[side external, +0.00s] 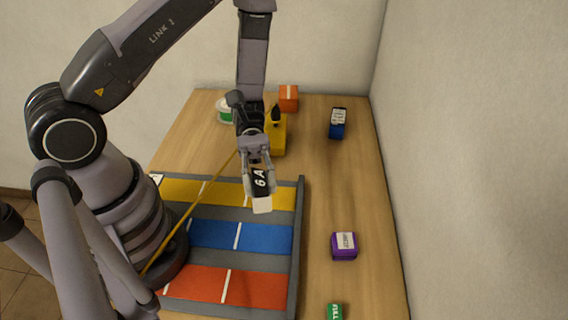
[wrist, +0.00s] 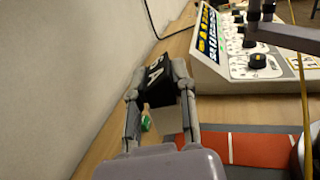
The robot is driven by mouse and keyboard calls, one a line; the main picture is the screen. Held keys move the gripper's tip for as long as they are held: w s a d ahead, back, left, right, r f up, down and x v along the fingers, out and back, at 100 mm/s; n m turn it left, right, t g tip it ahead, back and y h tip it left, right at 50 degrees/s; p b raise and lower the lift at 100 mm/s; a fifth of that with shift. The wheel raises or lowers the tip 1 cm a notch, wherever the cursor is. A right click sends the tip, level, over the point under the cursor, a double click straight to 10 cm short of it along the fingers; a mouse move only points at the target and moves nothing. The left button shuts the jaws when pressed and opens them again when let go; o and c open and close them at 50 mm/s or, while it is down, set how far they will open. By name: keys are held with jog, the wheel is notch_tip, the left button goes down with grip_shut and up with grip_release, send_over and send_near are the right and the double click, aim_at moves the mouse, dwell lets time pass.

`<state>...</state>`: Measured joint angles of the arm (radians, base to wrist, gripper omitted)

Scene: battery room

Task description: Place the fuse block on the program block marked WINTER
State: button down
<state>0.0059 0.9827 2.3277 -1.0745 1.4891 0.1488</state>
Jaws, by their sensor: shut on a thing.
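My gripper (side external: 258,168) is shut on the fuse block (side external: 260,181), a dark block with white "6A" lettering and a pale lower end. It is held above the yellow row of the tray. The wrist view also shows the fuse block (wrist: 158,82) between both fingers. Several small labelled blocks stand on the table: orange (side external: 289,99) at the back, blue (side external: 338,128) at back right, purple (side external: 344,250) at right, and green (side external: 335,312) at the front edge of the picture. Their label words are too small to read surely, so I cannot tell which says WINTER.
A grey-framed tray (side external: 299,220) has yellow, blue and red rows. A yellow box (side external: 278,140) and a white-and-green tub (side external: 224,112) stand behind. A yellow cable (side external: 189,212) crosses the tray. A control panel (wrist: 226,72) shows in the wrist view.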

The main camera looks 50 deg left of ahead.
jog(key=w+d+f+n+t, duration=0.1)
jog(key=w+d+f+t, duration=0.1)
jog(key=w+d+f, duration=0.35)
send_over(345, 240)
jog(key=f, duration=0.3)
jog(key=shift+s+a+f+h, duration=0.3)
jog(key=shift+s+f+h, duration=0.05)
jog(key=shift+s+h, duration=0.05)
jog(key=shift+w+d+f, duration=0.15)
jog(key=shift+f, duration=0.1)
jog(key=shift+w+d+f, duration=0.1)
jog(key=shift+w+f, duration=0.05)
jog(key=shift+f, duration=0.8)
jog(key=shift+w+d+f, duration=0.1)
jog(key=shift+f, duration=0.8)
jog(key=shift+f, duration=0.1)
jog(key=c, duration=0.9)
grip_release()
jog(key=shift+c, duration=0.2)
